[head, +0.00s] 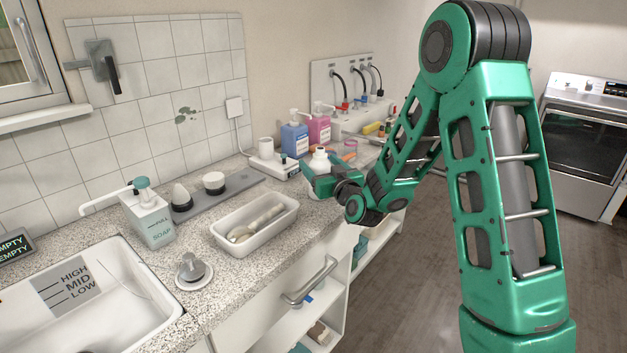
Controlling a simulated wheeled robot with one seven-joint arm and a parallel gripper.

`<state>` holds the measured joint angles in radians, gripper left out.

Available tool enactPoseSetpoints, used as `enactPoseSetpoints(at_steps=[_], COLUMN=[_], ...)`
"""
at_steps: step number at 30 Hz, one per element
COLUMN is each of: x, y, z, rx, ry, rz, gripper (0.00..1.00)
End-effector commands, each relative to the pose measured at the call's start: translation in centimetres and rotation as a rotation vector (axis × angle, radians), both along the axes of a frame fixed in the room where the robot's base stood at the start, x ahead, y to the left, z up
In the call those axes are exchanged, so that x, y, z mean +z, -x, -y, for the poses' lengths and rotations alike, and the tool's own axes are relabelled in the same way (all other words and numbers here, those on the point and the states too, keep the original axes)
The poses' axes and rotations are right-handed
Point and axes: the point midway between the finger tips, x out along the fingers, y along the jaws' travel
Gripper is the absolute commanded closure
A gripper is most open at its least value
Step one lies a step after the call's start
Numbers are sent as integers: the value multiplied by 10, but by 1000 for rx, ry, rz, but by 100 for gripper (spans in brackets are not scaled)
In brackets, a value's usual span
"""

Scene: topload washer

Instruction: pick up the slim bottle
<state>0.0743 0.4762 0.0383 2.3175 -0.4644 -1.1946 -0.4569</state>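A white bottle (319,162) with a narrow neck stands towards the far end of the counter in the head view, and may be the slim bottle. Its lower part is hidden by my gripper (314,182) and wrist. My gripper is low at the counter's front edge, right at this bottle in the picture. Its fingers are mostly hidden, so I cannot tell whether they touch or hold it. A blue pump bottle (294,140) and a pink pump bottle (319,129) stand behind.
A white tray (228,234) with utensils, a soap dispenser (150,218) and a sink (110,300) are nearer on the counter. A white cup (265,147) stands left of the bottles. A drawer handle (311,282) sticks out in front. The floor (420,285) at right is clear.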

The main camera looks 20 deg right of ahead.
Motion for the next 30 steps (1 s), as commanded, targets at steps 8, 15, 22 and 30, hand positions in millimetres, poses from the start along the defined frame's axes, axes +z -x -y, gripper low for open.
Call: enactPoseSetpoints(at_steps=[8, 15, 22, 30], x=[0, 1, 6, 42], y=[1, 0, 1, 1], z=[-26, -29, -30, -31], rx=[30, 34, 36, 36], ry=[0, 1, 0, 2], rz=[1, 2, 4, 10], gripper=[72, 85, 85, 85])
